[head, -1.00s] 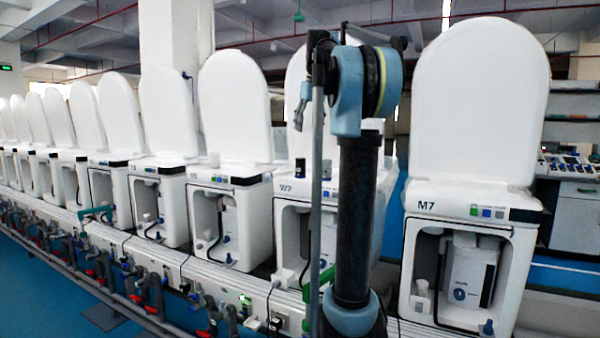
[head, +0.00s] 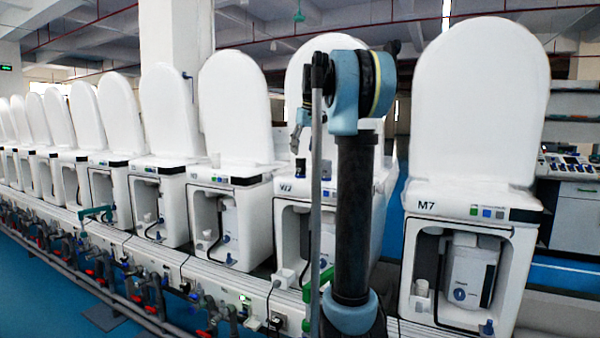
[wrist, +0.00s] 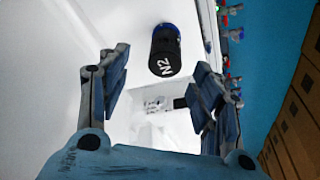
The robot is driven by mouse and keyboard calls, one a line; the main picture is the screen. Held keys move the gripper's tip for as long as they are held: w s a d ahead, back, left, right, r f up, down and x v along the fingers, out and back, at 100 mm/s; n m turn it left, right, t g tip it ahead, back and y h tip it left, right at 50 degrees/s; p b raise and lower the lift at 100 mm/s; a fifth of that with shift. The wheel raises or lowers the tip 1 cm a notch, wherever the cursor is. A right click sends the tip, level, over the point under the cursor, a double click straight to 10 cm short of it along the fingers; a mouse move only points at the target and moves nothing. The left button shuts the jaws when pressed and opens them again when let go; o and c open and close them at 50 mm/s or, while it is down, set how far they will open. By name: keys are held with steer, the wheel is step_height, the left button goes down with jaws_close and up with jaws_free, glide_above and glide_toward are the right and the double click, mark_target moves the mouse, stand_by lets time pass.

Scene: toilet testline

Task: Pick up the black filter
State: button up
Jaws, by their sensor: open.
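The black filter (wrist: 164,52) shows in the wrist view, above centre, as a dark rounded body with a blue edge and white letters on its near end. It stands out against a white surface. My gripper (wrist: 160,72) is open, its two fingers apart to the left and right of the filter's line, with nothing between them. The filter appears beyond the fingertips; whether they touch it I cannot tell, but a gap shows. In the head view my gripper (head: 296,138) hangs in front of the raised lid of the second unit from the right.
A long row of white toilet units (head: 236,180) with raised lids stands on a bench. Unit M7 (head: 470,210) is at the right. Pipes and valves (head: 150,290) run along the bench front. Blue floor (head: 40,300) is open at the lower left.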

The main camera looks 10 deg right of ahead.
mark_target(301, 160)
steer(key=shift+a+x, duration=0.15)
steer(key=shift+x, duration=1.4)
steer(key=shift+a+x, duration=0.2)
steer(key=shift+x, duration=1.3)
steer(key=c, duration=1.2)
